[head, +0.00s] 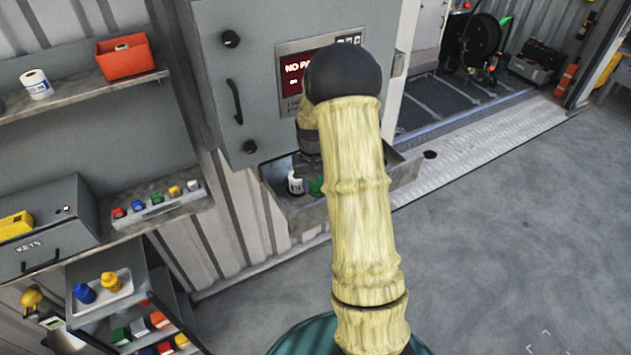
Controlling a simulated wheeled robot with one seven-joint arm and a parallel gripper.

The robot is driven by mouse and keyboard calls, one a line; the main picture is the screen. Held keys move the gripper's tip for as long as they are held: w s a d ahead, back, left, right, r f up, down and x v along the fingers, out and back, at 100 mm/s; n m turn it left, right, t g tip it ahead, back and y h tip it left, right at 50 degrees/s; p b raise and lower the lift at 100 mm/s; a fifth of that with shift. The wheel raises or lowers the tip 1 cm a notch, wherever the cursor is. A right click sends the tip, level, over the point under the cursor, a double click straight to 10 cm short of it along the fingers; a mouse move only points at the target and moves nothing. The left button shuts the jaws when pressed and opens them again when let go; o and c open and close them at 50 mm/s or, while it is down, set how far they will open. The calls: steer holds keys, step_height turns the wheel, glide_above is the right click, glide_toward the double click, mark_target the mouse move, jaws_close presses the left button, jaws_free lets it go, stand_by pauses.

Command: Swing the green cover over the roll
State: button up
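A small white item with a dark printed label (295,184), which may be the roll, sits in the grey metal tray under the payment cabinet. A small green piece (316,187), which may be the cover, shows just right of it. My arm hides most of the green piece, so I cannot tell its angle or whether the two touch. The dark body of my gripper (308,140) shows partly at the left edge of my arm, above the tray. Its fingertips are hidden. Another white roll (37,85) with a blue label stands on the upper left shelf.
The grey cabinet (240,60) rises behind the tray (300,215). Left are a red bin (126,57), a key box (45,225), a strip of coloured buttons (158,203) and a rack of coloured items (150,325). The floor (520,220) at right is clear.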

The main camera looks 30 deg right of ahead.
steer(key=shift+c, duration=0.5)
jaws_close()
